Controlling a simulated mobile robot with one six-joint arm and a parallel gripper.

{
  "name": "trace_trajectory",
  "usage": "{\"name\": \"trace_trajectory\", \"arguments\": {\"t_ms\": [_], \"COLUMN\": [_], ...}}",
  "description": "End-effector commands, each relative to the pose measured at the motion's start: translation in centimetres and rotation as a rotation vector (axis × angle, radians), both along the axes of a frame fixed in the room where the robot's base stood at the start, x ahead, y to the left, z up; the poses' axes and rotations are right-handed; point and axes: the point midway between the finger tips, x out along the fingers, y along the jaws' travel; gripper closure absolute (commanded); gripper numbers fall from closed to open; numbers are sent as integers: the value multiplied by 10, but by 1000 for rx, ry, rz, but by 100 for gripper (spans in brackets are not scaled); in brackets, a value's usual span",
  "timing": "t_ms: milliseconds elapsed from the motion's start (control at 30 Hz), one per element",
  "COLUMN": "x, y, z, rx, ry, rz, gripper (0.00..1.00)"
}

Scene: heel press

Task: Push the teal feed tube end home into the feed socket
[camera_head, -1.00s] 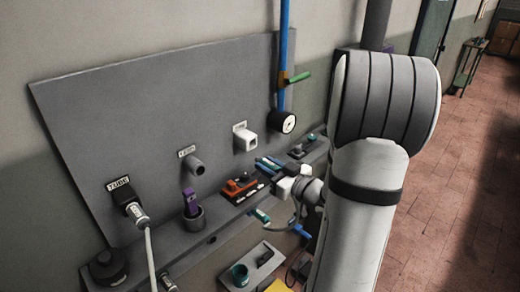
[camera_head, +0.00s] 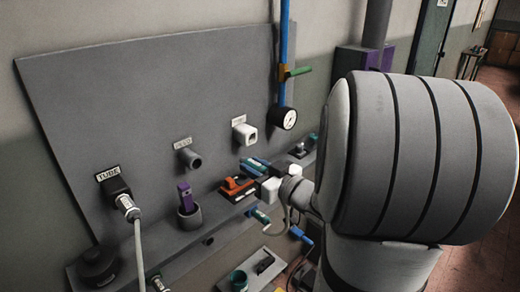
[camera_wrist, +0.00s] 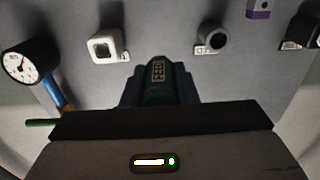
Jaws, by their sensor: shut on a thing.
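The teal feed tube end (camera_wrist: 158,80) is in my gripper in the wrist view, dark green with a small label too small to read. My gripper's blue fingers (camera_wrist: 160,90) are shut on its two sides. In the head view my gripper (camera_head: 256,167) shows small beyond my arm, in front of the panel. The feed socket (camera_head: 191,159) is a short round grey pipe under a label; in the wrist view it (camera_wrist: 214,38) lies up and right of the tube end. The tube end is apart from the socket. Most of the tube behind it is hidden.
A white square socket (camera_head: 246,135) and gauge (camera_head: 284,118) are right of the feed socket. A plugged connector (camera_head: 127,207) is at left. Below stand a purple-topped item (camera_head: 185,195) in a cup and an orange-red device (camera_head: 237,186). Panel between sockets is bare.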

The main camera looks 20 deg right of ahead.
Motion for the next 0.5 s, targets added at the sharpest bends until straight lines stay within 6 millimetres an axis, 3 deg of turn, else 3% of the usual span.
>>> {"name": "trace_trajectory", "arguments": {"t_ms": [500], "x": [-9], "y": [20], "z": [-1], "rx": [0], "ry": [-5], "rz": [-2], "gripper": [100]}}
